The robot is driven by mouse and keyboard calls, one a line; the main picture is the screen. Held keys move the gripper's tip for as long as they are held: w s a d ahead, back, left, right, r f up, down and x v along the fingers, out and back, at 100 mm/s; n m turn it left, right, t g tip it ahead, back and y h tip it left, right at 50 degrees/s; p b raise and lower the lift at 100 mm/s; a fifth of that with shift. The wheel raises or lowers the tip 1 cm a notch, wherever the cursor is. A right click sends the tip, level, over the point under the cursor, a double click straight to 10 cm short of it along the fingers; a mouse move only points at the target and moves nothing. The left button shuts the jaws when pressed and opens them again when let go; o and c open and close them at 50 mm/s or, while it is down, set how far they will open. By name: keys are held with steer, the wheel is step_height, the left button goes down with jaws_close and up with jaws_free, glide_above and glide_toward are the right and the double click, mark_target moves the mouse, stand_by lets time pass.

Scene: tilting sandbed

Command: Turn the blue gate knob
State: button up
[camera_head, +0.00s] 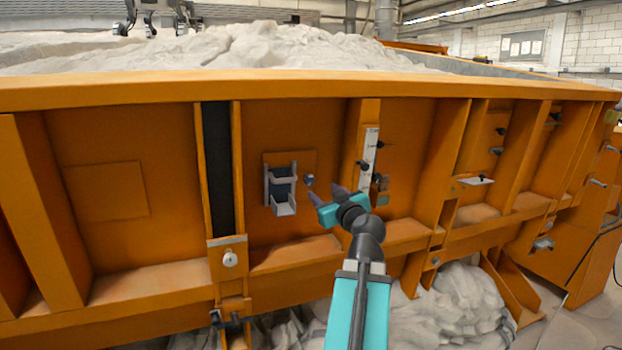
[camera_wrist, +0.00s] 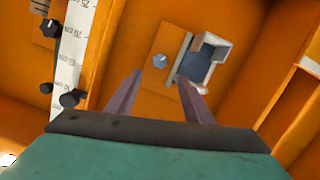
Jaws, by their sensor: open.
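The blue gate knob (camera_head: 309,180) is a small round knob on an orange plate, just right of a grey bracket-like gate (camera_head: 280,190) on the orange wall. In the wrist view the knob (camera_wrist: 160,61) shows beyond the fingertips, between their lines, with the grey gate (camera_wrist: 203,62) to its right. My gripper (camera_head: 326,193) is open and empty, with purple-grey fingers and a teal body. It also shows in the wrist view (camera_wrist: 161,82). The fingers are close to the knob and seem apart from it; the exact gap is hard to tell.
A white scale strip (camera_head: 370,155) with black knobs stands right of the gate; it also shows at left in the wrist view (camera_wrist: 68,60). Orange ribs (camera_head: 448,170) and a lower ledge (camera_head: 290,255) project from the wall. Sand (camera_head: 450,310) lies below.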

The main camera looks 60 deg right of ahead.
mark_target(310, 181)
steer(key=shift+p+x, duration=1.6)
steer(key=shift+x, duration=4.4)
steer(key=shift+f, duration=0.1)
steer(key=shift+c, duration=0.4)
steer(key=c, duration=1)
steer(key=shift+o, duration=0.2)
steer(key=shift+a+f, duration=0.1)
steer(key=shift+a, duration=0.1)
